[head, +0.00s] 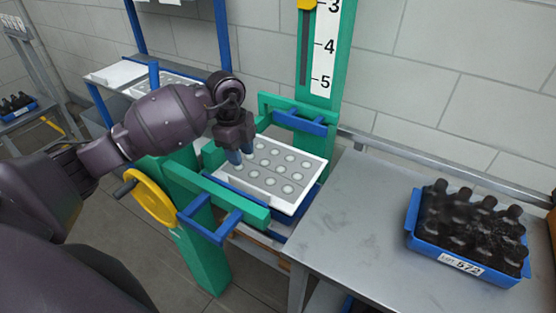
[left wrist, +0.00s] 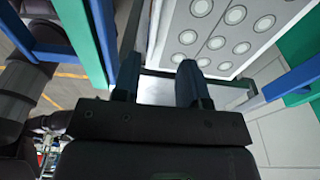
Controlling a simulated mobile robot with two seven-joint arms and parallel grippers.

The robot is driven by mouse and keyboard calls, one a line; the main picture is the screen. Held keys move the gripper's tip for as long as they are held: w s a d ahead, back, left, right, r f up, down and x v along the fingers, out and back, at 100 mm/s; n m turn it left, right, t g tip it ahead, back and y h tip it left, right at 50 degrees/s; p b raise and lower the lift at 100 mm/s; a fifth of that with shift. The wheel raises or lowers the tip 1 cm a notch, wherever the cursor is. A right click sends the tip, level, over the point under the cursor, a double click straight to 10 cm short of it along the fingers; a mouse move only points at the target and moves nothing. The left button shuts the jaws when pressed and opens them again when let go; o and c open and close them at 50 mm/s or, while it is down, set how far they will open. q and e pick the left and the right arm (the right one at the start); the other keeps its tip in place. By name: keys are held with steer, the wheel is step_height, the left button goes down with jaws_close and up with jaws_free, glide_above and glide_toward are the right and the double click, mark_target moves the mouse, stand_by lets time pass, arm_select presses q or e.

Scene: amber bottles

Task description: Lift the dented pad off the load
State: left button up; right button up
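A flat grey pad (head: 272,172) with rows of pale round marks and a white border lies in the green and blue press frame, over a blue support (head: 302,205). Its marked face also shows in the left wrist view (left wrist: 215,40). My left gripper (head: 239,158) points down at the pad's left end. In the left wrist view its two fingers (left wrist: 158,75) stand apart, with a pale edge beyond the gap. I cannot tell whether they touch the pad. What lies under the pad is hidden. My right gripper is not in view.
A yellow handwheel (head: 152,199) and green beams (head: 232,198) stand close to the left gripper. A scale post (head: 320,50) rises behind. On the right, a metal table (head: 360,220) holds a blue crate (head: 463,265) of dark bottles; its left part is clear.

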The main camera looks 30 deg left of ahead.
arm_select(q)
glide_above(248, 184)
steer(key=a, duration=0.1)
step_height(248, 184, down, 4)
steer(key=shift+a+f, duration=0.1)
steer(key=shift+f, duration=0.8)
steer(key=f, duration=0.2)
steer(key=d+f, duration=0.1)
steer(key=f, duration=0.1)
steer(key=shift+d+f, duration=0.2)
steer(key=shift+f, duration=0.05)
jaws_close()
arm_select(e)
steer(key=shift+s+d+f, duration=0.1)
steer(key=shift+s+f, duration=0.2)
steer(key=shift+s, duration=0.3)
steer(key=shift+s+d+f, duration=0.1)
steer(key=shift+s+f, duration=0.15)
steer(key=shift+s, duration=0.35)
